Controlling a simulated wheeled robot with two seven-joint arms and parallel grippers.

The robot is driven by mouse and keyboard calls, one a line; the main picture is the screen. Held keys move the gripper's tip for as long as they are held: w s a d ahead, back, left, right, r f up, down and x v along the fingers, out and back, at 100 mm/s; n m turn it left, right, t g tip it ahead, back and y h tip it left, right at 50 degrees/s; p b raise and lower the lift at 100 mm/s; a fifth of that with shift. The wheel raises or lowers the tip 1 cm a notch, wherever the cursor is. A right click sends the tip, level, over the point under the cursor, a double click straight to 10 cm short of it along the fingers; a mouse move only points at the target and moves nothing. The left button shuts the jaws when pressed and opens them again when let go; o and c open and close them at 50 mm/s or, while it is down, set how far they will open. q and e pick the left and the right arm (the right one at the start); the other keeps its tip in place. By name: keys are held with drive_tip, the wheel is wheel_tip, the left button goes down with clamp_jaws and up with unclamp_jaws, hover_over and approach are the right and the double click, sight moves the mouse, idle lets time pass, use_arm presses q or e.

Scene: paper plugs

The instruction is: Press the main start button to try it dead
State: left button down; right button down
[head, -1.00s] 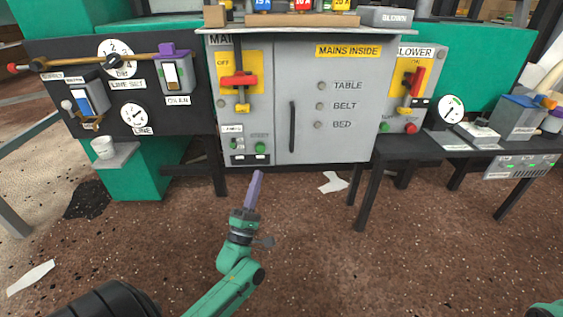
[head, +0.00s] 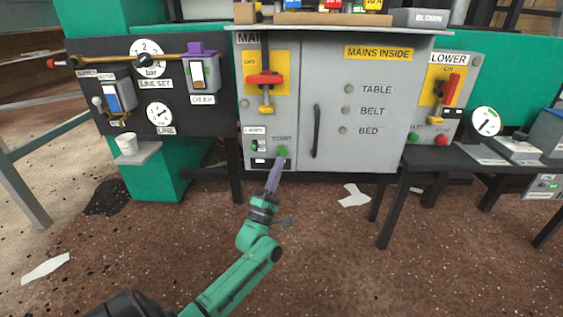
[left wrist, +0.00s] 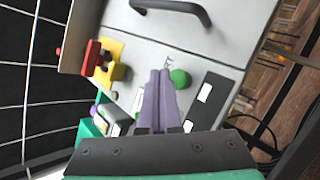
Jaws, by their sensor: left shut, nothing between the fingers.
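The green start button (head: 282,151) sits low on the left door of the grey mains cabinet, under a START label. It also shows in the left wrist view (left wrist: 180,78), just right of the fingertips. My left gripper (head: 276,164) has purple fingers, shut and empty, pointing up at the button. In the left wrist view the fingers (left wrist: 160,74) lie close beside the button; I cannot tell whether they touch it. My right gripper is not in view.
A lamps panel (head: 256,144) is left of the button. The black door handle (head: 317,131) stands out to the right. A blower panel (head: 445,95) with green and red buttons is farther right. A white cup (head: 127,143) stands on a shelf at left.

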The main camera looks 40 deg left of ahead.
use_arm(q)
drive_tip(key=shift+w+a, duration=0.35)
drive_tip(key=shift+w, duration=0.1)
idle(1.7)
drive_tip(key=shift+w+a+b, duration=0.25)
drive_tip(key=shift+w+b, duration=0.05)
drive_tip(key=shift+b, duration=0.05)
drive_tip(key=shift+w+a+b, duration=0.3)
drive_tip(key=shift+w+b, duration=0.1)
idle(0.6)
drive_tip(key=shift+s+d+p, duration=0.55)
drive_tip(key=shift+s+p, duration=0.2)
drive_tip(key=shift+p, duration=0.05)
